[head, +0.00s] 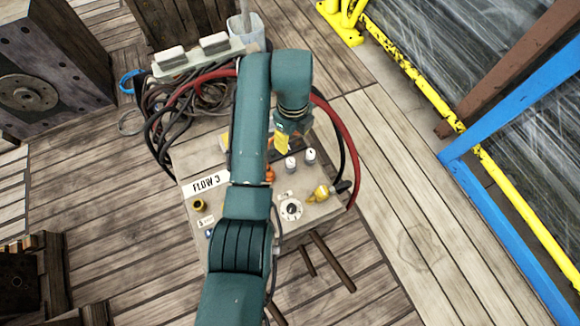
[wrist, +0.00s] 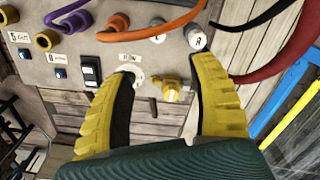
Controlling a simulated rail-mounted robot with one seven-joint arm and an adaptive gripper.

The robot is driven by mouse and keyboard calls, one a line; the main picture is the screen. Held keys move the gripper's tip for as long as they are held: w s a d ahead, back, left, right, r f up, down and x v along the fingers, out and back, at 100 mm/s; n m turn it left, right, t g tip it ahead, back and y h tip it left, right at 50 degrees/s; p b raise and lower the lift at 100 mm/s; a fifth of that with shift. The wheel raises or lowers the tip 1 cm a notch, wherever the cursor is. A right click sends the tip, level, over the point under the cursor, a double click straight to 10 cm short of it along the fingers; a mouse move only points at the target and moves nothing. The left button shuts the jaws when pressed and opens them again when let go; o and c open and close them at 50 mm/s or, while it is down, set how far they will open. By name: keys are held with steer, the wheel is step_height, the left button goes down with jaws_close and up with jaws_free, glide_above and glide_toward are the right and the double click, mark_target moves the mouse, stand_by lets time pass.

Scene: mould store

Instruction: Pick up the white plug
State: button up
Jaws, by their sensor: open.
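Two short whitish plugs stand side by side on the top of a beige control box (head: 225,225): a left one (head: 291,163) and a right one (head: 310,155). I cannot tell which is the white plug of the task. In the wrist view the left one (wrist: 157,32) and the right one (wrist: 196,38), with a dark mark, show beyond the fingertips. My gripper (head: 282,142), with yellow fingers, is above the box near them. In the wrist view my gripper (wrist: 165,68) is open, with nothing held between its fingers.
An orange plug (wrist: 118,22) and a red cable (head: 345,150) are near too. Tangled cables (head: 195,100) lie behind. A yellow rail (head: 410,75) stands right.

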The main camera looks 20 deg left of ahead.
mark_target(291, 161)
step_height(291, 161, down, 10)
steer(key=b, duration=0.3)
steer(key=shift+f+b, duration=0.1)
steer(key=shift+b, duration=0.25)
steer(key=f+b, duration=0.1)
steer(key=f, duration=0.1)
steer(key=f+b, duration=0.2)
steer(key=f, duration=0.1)
steer(key=shift+s+a+f, duration=0.1)
steer(key=shift+s+a, duration=0.05)
steer(key=shift+a, duration=0.05)
jaws_close()
